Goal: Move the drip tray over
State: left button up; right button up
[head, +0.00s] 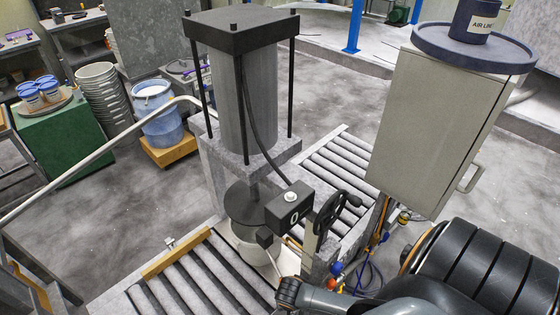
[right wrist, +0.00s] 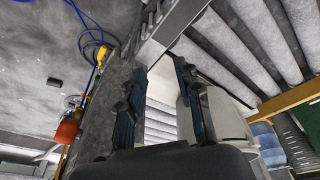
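A round dark blue tray (head: 430,45) with a raised rim lies on top of a grey cabinet (head: 430,130) at the upper right; a dark blue can labelled AIR LINE (head: 478,22) stands on it. I cannot tell for sure that this is the drip tray. My right gripper (head: 286,293) is low in front of the press, well below and left of that tray. In the right wrist view its two fingers (right wrist: 160,72) are apart, with nothing between them. A pale pail (right wrist: 222,118) is beside the fingers there. My left gripper is not in view.
The press (head: 248,95) stands over a pail (head: 250,243), with roller conveyors (head: 195,278) before and behind it. A pale bent rail (head: 95,160) crosses the left. A smaller tray of blue-lidded cups (head: 42,92) sits on a green cabinet. Hoses hang right of the press.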

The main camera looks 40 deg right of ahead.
pick_arm(q)
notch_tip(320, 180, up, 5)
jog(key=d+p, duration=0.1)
jog(key=p, duration=0.2)
pick_arm(e)
notch_tip(320, 180, up, 15)
jog(key=w+m, duration=0.3)
jog(key=m, duration=0.1)
jog(key=shift+h, duration=0.5)
jog(key=b+x, duration=0.4)
jog(key=x, duration=0.1)
jog(key=b+x, duration=0.1)
jog(key=x, duration=0.2)
jog(key=shift+a+f+b, duration=0.15)
jog(key=shift+a+b, duration=0.2)
jog(key=shift+b, duration=0.05)
jog(key=shift+r+p, duration=0.5)
jog(key=shift+p, duration=0.1)
jog(key=c, duration=0.3)
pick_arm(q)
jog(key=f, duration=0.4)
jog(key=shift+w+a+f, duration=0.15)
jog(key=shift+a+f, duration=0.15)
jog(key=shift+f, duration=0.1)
pick_arm(e)
jog(key=c, duration=0.3)
